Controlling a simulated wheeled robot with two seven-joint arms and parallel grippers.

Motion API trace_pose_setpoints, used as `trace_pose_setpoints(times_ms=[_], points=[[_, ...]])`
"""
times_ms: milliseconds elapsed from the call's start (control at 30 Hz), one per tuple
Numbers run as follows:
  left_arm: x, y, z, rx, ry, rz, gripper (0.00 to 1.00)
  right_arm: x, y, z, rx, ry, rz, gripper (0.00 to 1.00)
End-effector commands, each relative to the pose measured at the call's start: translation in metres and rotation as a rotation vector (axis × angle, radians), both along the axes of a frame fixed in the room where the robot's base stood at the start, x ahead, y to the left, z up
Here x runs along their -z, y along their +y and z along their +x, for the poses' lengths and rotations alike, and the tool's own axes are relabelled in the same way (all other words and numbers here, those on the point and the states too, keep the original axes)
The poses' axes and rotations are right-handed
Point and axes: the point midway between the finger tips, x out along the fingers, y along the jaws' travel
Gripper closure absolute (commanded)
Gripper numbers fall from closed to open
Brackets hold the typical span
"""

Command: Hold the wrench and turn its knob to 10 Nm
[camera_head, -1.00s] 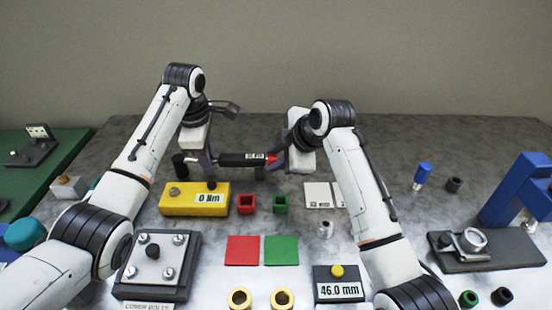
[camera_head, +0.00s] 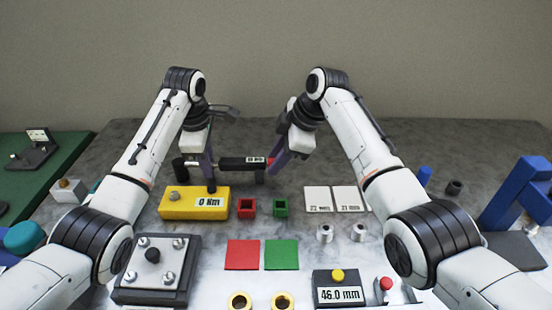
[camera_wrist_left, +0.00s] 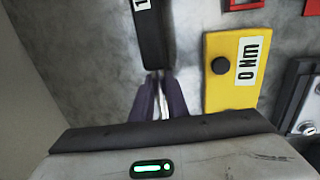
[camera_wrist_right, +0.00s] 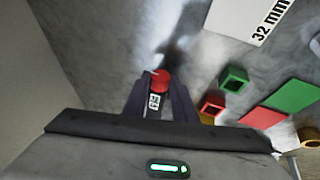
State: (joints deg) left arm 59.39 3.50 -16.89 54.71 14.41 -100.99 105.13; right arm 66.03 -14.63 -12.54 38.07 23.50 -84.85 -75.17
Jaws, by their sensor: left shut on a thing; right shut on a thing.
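The wrench (camera_head: 243,162) has a black handle with a white label, a silver shaft at its left and a red knob (camera_wrist_right: 160,80) at its right end. It is held level above the table. My left gripper (camera_head: 207,166) is shut on the silver shaft, also in the left wrist view (camera_wrist_left: 164,98). My right gripper (camera_head: 277,164) is shut on the red knob end; in the right wrist view its fingers (camera_wrist_right: 157,95) stand either side of the knob. The label is too small or turned to read. The yellow box (camera_head: 180,203) below reads 0 Nm.
A red socket block (camera_head: 246,208) and a green one (camera_head: 280,207) stand just below the wrench. White label cards (camera_head: 318,198) lie to their right. A bolt plate (camera_head: 153,290) and a 46.0 mm gauge (camera_head: 338,294) stand in front. The table behind the wrench is clear.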

Motion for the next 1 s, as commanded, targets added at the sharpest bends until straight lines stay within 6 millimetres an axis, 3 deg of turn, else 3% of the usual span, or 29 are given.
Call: trace_pose_setpoints(times_ms=[167,200,300,667,867,1000], points=[[-0.001,-0.001,0.000,0.001,-0.002,-0.002,1.00,0.000,-0.001,0.000,0.002,0.001,-0.001,0.98],[-0.001,-0.001,0.000,0.001,-0.002,-0.002,1.00,0.000,-0.001,0.000,0.002,0.001,-0.001,0.74],[-0.001,0.000,0.000,0.001,-0.002,-0.002,1.00,0.000,-0.001,0.000,0.001,0.000,0.000,0.57],[-0.001,0.000,0.001,0.000,-0.003,-0.001,1.00,-0.003,-0.001,0.000,0.000,-0.002,0.001,0.56],[-0.001,0.000,0.001,0.000,-0.003,0.000,1.00,-0.029,-0.012,-0.005,0.000,-0.005,0.002,0.56],[-0.001,0.000,0.001,0.000,-0.002,0.000,1.00,-0.057,-0.025,-0.012,0.000,-0.006,0.001,0.56]])
